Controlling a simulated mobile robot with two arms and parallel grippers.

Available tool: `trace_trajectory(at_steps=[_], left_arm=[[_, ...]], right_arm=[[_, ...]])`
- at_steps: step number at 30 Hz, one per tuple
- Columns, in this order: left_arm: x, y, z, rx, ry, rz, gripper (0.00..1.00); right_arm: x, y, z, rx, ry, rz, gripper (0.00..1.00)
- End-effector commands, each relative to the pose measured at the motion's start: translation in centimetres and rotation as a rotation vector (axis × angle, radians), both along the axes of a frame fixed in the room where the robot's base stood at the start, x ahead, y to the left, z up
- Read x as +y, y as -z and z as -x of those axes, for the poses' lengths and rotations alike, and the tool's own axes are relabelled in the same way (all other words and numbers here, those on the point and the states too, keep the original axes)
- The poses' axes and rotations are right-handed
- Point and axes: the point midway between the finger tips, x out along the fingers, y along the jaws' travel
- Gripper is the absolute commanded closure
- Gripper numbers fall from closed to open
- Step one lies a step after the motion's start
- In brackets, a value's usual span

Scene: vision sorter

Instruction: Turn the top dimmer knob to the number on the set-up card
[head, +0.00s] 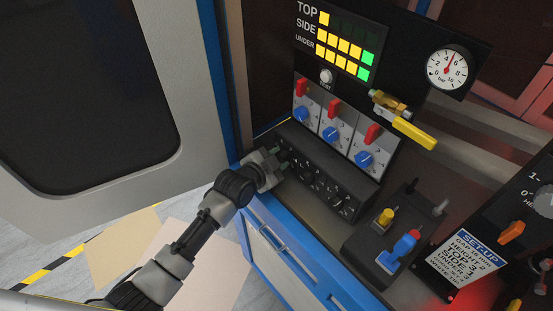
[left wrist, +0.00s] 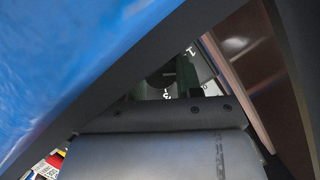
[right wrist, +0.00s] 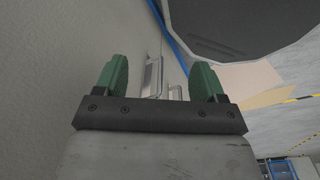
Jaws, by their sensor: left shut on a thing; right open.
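In the left wrist view a dark round knob (left wrist: 160,80) with white scale marks shows between the green fingers. On the light display (head: 340,42), the TOP row has one yellow square lit. My right gripper (right wrist: 160,80) is open and empty.
Above the box are white panels with red switches and blue knobs (head: 330,133). A yellow-handled valve (head: 413,133) and a pressure gauge (head: 451,69) are to the right. A joystick box (head: 385,235) stands right of the dimmers. A pale wall (right wrist: 60,60) is close to my right gripper.

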Motion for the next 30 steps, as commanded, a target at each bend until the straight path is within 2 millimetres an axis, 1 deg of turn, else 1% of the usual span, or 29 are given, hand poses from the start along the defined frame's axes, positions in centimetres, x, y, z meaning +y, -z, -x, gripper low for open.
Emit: trace_trajectory(at_steps=[3, 4, 8, 9, 17, 20, 23, 30], left_arm=[[0.0, 0.0, 0.0, 0.002, 0.000, 0.000, 0.89], [0.0, 0.0, 0.0, 0.002, 0.000, 0.000, 0.62], [0.0, 0.0, 0.0, 0.002, 0.000, 0.001, 0.42], [0.0, 0.0, 0.0, 0.002, 0.000, 0.001, 0.40], [0.1, 0.0, 0.1, 0.003, -0.001, 0.002, 0.40], [0.4, -0.1, 0.5, 0.001, -0.001, 0.002, 0.40], [1.1, -0.4, 1.6, 0.002, 0.000, 0.001, 0.40], [3.4, -1.8, 5.4, 0.001, 0.001, -0.001, 0.40]], right_arm=[[0.0, 0.0, 0.0, 0.000, 0.000, 0.000, 0.30], [0.0, 0.0, 0.0, 0.000, 0.000, 0.000, 0.30], [0.0, 0.0, 0.0, 0.000, 0.000, 0.000, 0.30], [0.0, 0.0, 0.0, 0.000, 0.000, 0.000, 0.30], [0.0, 0.0, 0.0, 0.000, 0.000, 0.000, 0.30], [0.0, 0.1, 0.0, 0.000, 0.000, 0.000, 0.30], [0.0, 0.4, 0.0, 0.000, 0.000, 0.000, 0.30], [0.0, 1.2, 0.0, 0.000, 0.000, 0.000, 0.30]])
